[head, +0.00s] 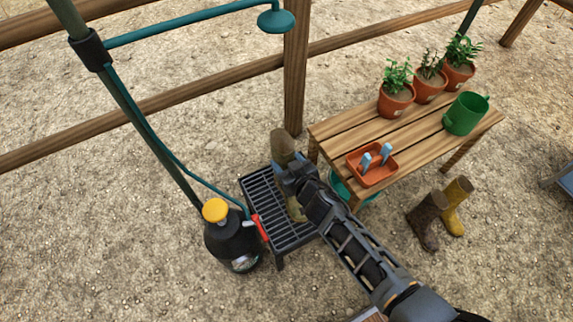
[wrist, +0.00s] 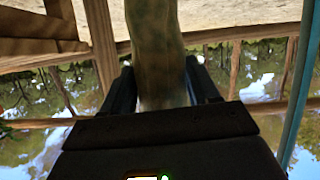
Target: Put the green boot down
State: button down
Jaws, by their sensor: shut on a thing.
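The green boot (head: 283,146), a muddy olive colour, is in my gripper (head: 285,172) in the head view. My gripper is shut on its shaft. The boot's top shows beyond the jaws and a paler lower part shows below them, over a black slatted stand (head: 262,194). I cannot tell whether its sole touches the slats. In the wrist view the boot (wrist: 157,45) stands between the two fingers of my gripper (wrist: 162,92). My gripper and arm hide part of the boot and of the stand.
A wooden bench (head: 330,128) holds potted plants (head: 396,95), a green watering can (head: 466,113) and an orange tray (head: 385,177). Brown (head: 425,220) and yellow boots (head: 455,205) stand on the ground.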

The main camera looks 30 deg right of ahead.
jog(key=shift+r, duration=0.1)
jog(key=shift+c, duration=1.3)
grip_release()
jog(key=p+v, duration=0.3)
jog(key=v, duration=0.9)
